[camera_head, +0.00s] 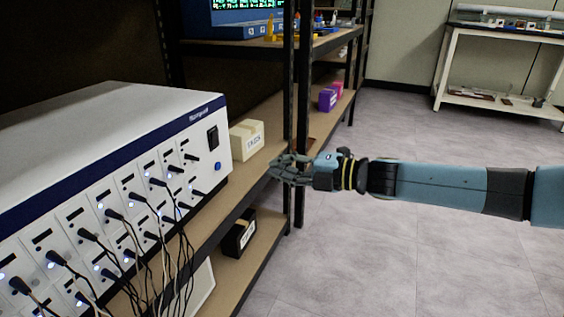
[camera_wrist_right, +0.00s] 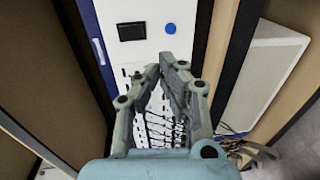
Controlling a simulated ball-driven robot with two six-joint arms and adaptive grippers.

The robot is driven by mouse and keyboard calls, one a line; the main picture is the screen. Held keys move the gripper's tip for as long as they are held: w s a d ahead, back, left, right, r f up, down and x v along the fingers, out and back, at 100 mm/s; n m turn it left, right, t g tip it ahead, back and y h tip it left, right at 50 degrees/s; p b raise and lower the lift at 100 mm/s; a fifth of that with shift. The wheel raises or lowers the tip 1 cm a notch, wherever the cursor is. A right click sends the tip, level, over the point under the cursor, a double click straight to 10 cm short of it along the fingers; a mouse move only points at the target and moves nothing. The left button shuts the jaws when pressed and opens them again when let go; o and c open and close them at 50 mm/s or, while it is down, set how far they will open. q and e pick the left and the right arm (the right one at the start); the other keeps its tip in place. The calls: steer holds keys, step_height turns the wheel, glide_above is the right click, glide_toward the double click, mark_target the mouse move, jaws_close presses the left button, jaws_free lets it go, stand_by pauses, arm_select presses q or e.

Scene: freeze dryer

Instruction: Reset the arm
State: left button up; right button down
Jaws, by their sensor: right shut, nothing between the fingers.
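My right gripper (camera_head: 274,171) reaches in from the right in the head view. It is shut and empty, in front of the shelf edge and to the right of the white and blue machine (camera_head: 110,105). In the right wrist view its fingertips (camera_wrist_right: 167,66) meet over the machine's front panel (camera_wrist_right: 150,35), below a black switch (camera_wrist_right: 131,31) and a blue button (camera_wrist_right: 170,28). The gripper appears apart from the panel. My left gripper is not in view.
Many black cables (camera_head: 150,235) hang from the machine's front. A dark shelf post (camera_head: 301,110) rises just behind the gripper. Open grey floor (camera_head: 380,260) lies to the right, with a white table (camera_head: 500,35) farther back.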

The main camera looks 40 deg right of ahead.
steer(key=shift+s, duration=0.1)
stand_by(0.5)
